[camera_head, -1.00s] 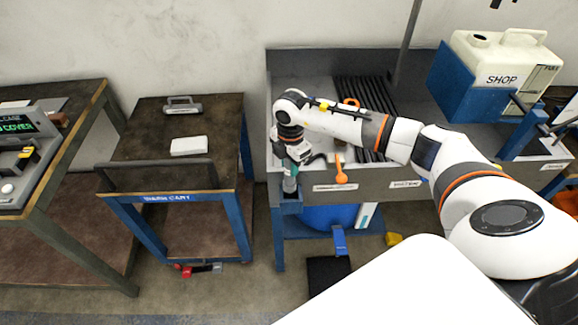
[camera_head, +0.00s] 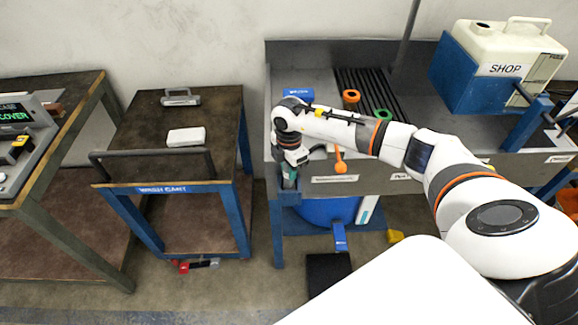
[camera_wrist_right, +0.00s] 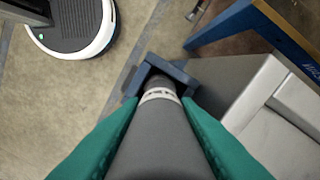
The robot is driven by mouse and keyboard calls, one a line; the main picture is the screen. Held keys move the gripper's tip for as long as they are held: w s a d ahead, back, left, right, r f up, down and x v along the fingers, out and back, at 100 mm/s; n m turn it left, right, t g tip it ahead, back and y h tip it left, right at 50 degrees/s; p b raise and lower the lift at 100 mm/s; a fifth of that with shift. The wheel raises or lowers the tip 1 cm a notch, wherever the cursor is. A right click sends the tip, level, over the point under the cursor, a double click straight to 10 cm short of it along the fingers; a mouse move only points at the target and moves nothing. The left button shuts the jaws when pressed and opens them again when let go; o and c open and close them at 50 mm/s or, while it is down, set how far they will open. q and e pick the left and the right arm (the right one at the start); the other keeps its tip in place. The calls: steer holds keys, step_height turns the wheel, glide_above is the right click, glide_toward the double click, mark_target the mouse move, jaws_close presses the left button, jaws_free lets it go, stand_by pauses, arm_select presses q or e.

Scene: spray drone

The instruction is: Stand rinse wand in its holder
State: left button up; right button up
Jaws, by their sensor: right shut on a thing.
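The rinse wand (camera_wrist_right: 160,135) is a grey cylinder with a white band in the right wrist view. My right gripper (camera_wrist_right: 163,120), with teal fingers, is shut on it. The holder (camera_wrist_right: 188,72) is a blue square bracket around the wand's far end in that view; the wand's tip is hidden. In the head view the holder (camera_head: 289,198) is fixed at the front left corner of the sink bench. My right gripper (camera_head: 289,178) points down just above it and hides most of the wand. My left gripper is not in view.
The sink bench (camera_head: 375,183) bears a white SHOP jug (camera_head: 505,60), an orange ring (camera_head: 351,96) and a green ring (camera_head: 383,115). An orange knob (camera_head: 340,167) is close right of the gripper. A cart (camera_head: 165,188) stands left, with a floor gap between.

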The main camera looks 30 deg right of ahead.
steer(key=shift+f+b, duration=0.3)
steer(key=shift+f, duration=0.3)
steer(key=shift+f, duration=0.4)
steer(key=o, duration=1.1)
steer(key=shift+s+r, duration=0.1)
